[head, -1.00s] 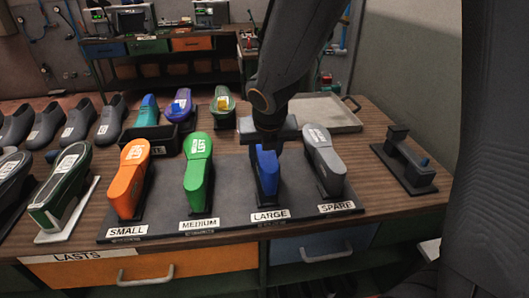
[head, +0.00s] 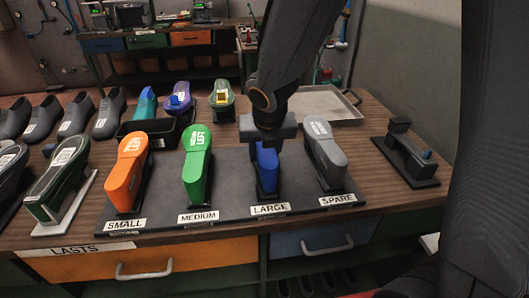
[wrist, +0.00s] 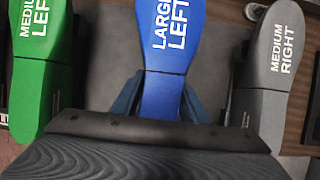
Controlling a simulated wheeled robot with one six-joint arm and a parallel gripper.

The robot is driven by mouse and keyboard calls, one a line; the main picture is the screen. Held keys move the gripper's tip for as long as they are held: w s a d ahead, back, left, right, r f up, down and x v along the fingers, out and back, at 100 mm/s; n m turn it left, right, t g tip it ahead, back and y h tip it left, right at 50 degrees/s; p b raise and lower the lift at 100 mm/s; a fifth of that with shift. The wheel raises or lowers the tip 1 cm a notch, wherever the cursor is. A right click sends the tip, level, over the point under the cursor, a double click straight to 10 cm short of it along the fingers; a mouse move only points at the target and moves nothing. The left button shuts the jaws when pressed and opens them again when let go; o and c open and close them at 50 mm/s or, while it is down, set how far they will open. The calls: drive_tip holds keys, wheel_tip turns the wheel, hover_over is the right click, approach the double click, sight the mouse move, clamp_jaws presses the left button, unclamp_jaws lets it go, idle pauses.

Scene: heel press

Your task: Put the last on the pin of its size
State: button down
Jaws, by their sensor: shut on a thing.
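A blue last (head: 267,170) stands upright at the place marked LARGE (head: 270,210) on the dark rack. In the wrist view the last (wrist: 171,60) reads LARGE LEFT. My gripper (head: 268,150) reaches down from above and is shut on it, with a finger at each side in the wrist view. The pin under the blue last is hidden, so I cannot tell how fully it is seated.
An orange last (head: 130,172) stands at SMALL, a green last (head: 197,165) at MEDIUM and a grey last (head: 325,155) at SPARE, close beside my gripper. A dark fixture (head: 408,160) stands at the right. A grey tray (head: 325,106) lies behind.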

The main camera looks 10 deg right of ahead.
drive_tip(key=c, duration=1)
unclamp_jaws()
drive_tip(key=shift+w, duration=0.1)
drive_tip(key=shift+p+v, duration=0.95)
drive_tip(key=shift+v, duration=3)
